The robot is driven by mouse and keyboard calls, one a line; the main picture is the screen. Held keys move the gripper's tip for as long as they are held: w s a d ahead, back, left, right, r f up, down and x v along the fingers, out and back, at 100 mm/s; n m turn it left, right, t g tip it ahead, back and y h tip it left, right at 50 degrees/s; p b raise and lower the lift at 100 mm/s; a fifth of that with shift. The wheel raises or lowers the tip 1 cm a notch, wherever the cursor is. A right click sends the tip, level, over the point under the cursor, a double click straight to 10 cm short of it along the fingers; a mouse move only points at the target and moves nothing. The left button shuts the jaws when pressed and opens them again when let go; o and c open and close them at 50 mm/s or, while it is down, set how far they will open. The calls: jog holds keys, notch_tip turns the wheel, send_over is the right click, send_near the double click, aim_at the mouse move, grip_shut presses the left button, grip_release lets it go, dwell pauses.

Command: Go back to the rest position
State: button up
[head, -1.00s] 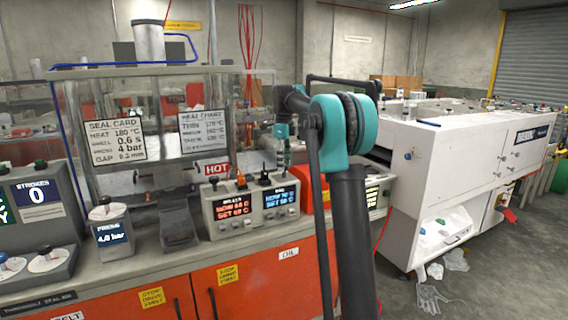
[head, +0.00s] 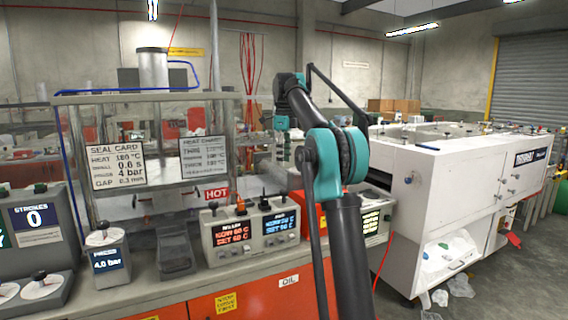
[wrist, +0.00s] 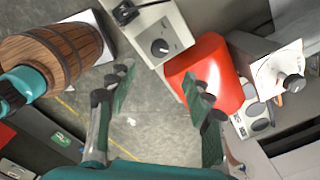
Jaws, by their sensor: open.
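My gripper (wrist: 158,95) shows in the wrist view with its two green-padded fingers apart. Nothing is held between them; the grey floor and part of a red object show behind the gap. In the head view my dark arm with teal joints rises at the centre. Its upper link slopes up and left to a wrist in front of the bench machine, where the gripper is small and hard to make out.
A sealing machine with a HOT sign (head: 216,194), a heater controller (head: 252,232) and a press gauge (head: 107,262) stand on the bench at left. A white machine (head: 450,185) stands at right. The wrist view shows a wooden barrel (wrist: 62,50) and a red object (wrist: 208,72).

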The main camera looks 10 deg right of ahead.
jog(key=s+d+f+n+t, duration=0.2)
jog(key=s+f+n, duration=0.9)
jog(key=s+f, duration=0.8)
jog(key=s+d+f+n+t, duration=0.2)
jog(key=s+f+n, duration=1)
jog(key=s+f, duration=0.7)
jog(key=s, duration=0.3)
jog(key=shift+s+f+n, duration=0.2)
jog(key=shift+f+n, duration=0.1)
